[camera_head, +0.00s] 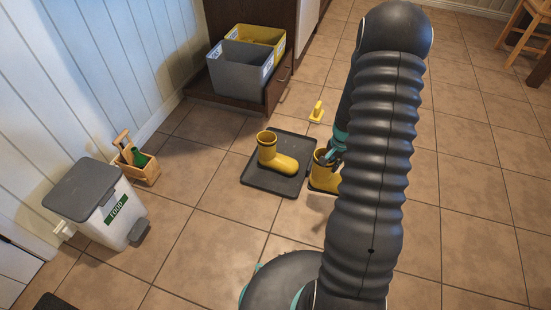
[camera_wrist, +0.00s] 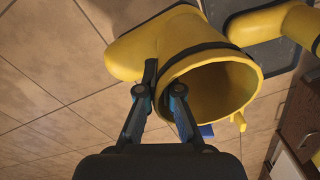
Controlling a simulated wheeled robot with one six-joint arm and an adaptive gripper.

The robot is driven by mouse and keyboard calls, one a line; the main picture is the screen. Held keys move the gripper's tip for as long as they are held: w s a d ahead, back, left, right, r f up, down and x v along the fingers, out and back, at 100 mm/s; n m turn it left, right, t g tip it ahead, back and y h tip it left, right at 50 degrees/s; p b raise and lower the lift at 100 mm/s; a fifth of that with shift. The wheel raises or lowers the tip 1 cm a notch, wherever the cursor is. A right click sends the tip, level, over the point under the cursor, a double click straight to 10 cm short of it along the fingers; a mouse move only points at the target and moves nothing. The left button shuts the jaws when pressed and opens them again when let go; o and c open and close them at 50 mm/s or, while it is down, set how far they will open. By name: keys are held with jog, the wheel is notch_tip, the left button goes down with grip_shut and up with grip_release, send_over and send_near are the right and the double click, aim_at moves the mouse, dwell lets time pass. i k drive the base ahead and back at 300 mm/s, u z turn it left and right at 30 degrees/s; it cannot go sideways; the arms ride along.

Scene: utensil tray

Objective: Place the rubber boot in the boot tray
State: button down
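A yellow rubber boot (camera_head: 321,177) stands upright just right of the dark boot tray (camera_head: 256,181) in the head view, partly hidden by my arm. My gripper (camera_head: 336,153) is at its top. In the wrist view the boot (camera_wrist: 215,85) shows its round opening, with the toe toward the upper left. My gripper's fingers (camera_wrist: 164,88) straddle the rim, one outside and one inside, and look shut on the wall. I cannot tell whether the sole touches the floor. Another yellow boot (camera_head: 275,154) is on the tray, also visible at the wrist view's upper right (camera_wrist: 270,22).
A small yellow object (camera_head: 316,112) is on the floor behind the tray. Grey (camera_head: 238,73) and yellow (camera_head: 262,35) bins are at the back. A white food bin (camera_head: 105,215) and a wooden caddy (camera_head: 146,173) are at the left. The tray's front part is bare.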

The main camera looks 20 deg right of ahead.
aim_at(286, 150)
jog(key=z, duration=0.05)
jog(key=i, duration=0.85)
